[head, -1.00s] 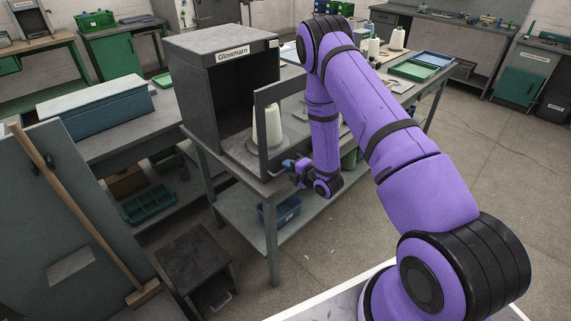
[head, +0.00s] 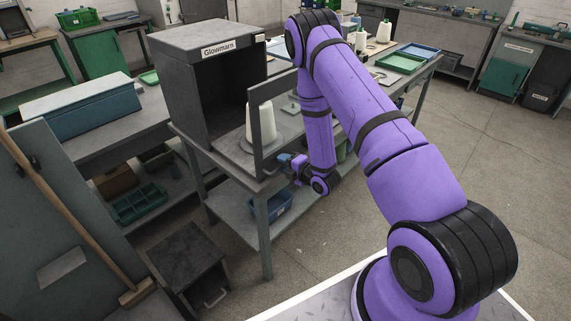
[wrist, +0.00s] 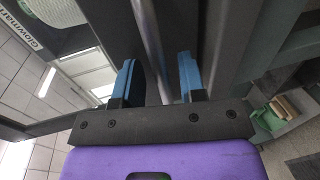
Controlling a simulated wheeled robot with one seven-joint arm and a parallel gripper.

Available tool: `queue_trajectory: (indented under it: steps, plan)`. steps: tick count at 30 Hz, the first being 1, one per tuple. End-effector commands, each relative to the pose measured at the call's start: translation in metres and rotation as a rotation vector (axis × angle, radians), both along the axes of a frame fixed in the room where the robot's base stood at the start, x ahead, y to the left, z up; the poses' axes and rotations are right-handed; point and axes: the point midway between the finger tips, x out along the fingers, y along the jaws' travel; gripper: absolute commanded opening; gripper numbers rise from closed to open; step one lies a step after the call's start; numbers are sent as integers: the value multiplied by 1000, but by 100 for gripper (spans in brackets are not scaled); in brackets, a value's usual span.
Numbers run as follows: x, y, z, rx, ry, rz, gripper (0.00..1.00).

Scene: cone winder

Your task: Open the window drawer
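The window drawer (head: 254,142) is a dark frame with an open middle. It stands out in front of the dark cabinet labelled Glowmarn (head: 189,98), partly pulled out. A white cone (head: 261,121) stands upright behind the frame. My gripper (head: 284,162) is at the lower front of the frame. In the wrist view, the blue fingertips of my gripper (wrist: 156,78) are on both sides of a grey upright bar (wrist: 150,40), which looks like the drawer's handle. The exact contact is hard to see.
The cabinet stands on a grey table with a lower shelf holding a blue bin (head: 271,205). The floor right of the table is clear.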

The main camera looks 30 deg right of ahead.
Motion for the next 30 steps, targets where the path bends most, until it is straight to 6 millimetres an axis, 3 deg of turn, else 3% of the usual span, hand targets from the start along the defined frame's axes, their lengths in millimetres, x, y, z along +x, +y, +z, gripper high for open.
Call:
queue_trajectory:
  steps: [8, 21, 30]
  plan:
    - [-10, -3, 1, 0, 3, 1, 37]
    - [-80, -30, 17, 2, 3, -3, 37]
    - [-100, -37, 22, 1, 0, 0, 37]
